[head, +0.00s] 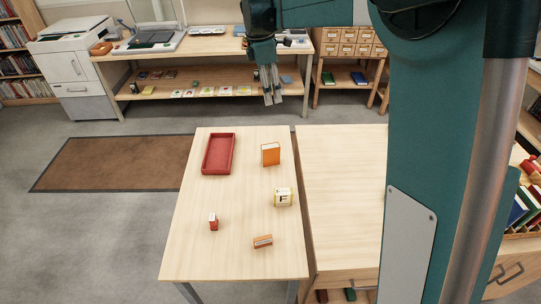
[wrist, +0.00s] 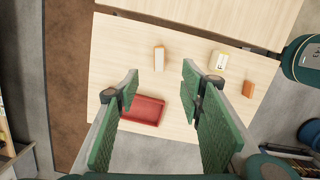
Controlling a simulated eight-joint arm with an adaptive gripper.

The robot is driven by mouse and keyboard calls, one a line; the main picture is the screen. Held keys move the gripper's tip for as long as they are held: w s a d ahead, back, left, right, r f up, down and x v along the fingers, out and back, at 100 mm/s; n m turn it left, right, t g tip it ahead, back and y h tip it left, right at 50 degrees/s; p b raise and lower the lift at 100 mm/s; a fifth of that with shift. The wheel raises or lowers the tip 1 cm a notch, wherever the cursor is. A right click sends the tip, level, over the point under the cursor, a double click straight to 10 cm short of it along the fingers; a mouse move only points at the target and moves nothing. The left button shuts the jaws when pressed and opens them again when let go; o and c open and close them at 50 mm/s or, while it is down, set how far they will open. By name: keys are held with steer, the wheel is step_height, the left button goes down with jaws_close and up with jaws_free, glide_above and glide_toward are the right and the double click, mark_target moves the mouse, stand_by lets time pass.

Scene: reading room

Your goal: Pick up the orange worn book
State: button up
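An orange book (head: 270,155) with pale page edges stands upright on the light wooden table, right of the red tray (head: 218,170). I cannot make out wear on its cover. In the wrist view the orange book (wrist: 159,58) lies beyond the fingertips, between the two fingers' lines, and the red tray (wrist: 143,122) is nearer below. My gripper (head: 272,97) hangs in the air beyond the table's far edge, pointing down, touching nothing. In the wrist view my gripper (wrist: 160,88) is open and empty, with its green fingers wide apart.
A yellow-and-white box (head: 283,197), a small red-and-white item (head: 213,222) and a small orange-and-white item (head: 262,241) also stand on the table. A second table (head: 345,190) adjoins on the right. A shelved bench (head: 205,78) stands behind. The table's left front is clear.

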mark_target(270, 146)
step_height(270, 146, down, 26)
steer(key=shift+w+a+f, duration=0.1)
steer(key=shift+w, duration=0.05)
steer(key=shift+f, duration=0.1)
steer(key=shift+d+f, duration=0.2)
steer(key=shift+f, duration=0.95)
steer(key=shift+w+d+f+b, duration=0.1)
steer(key=shift+d+f+b, duration=0.1)
steer(key=shift+f, duration=0.65)
steer(key=shift+d+f+b, duration=0.1)
steer(key=shift+f+b, duration=0.05)
steer(key=shift+f, duration=0.75)
steer(key=shift+w+d+f+b, duration=0.1)
steer(key=shift+f+b, duration=0.1)
steer(key=shift+f, duration=0.65)
steer(key=c, duration=1)
